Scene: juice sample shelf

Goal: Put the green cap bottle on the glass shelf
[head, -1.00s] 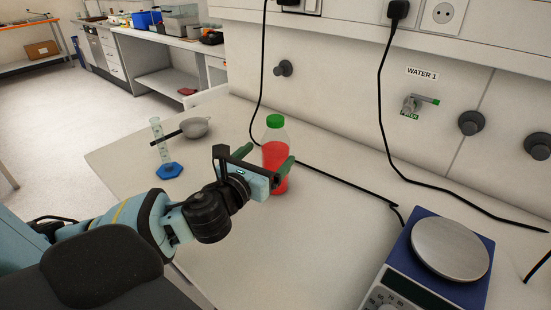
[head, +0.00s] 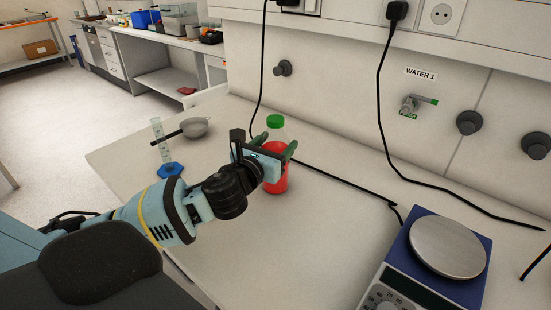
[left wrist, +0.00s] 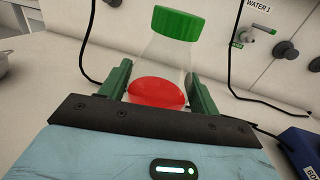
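The green cap bottle (head: 277,184), clear with red liquid, stands upright on the white bench. It also shows in the left wrist view (left wrist: 157,93), with its cap above the fingers. My left gripper (head: 272,146) is at the bottle's upper body, with one green finger on each side. The fingers look spread, and I see no clear grip; contact on either side is hard to judge. The gripper's body hides part of the bottle's side in the head view. My right gripper is not in view. I cannot make out a glass shelf in these frames.
A blue-based measuring cylinder (head: 170,169) and a grey strainer-like bowl with a handle (head: 194,127) stand left of the bottle. A blue scale (head: 402,268) with a round metal pan is at the right. Black cables cross the bench behind the bottle. The bench's middle is clear.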

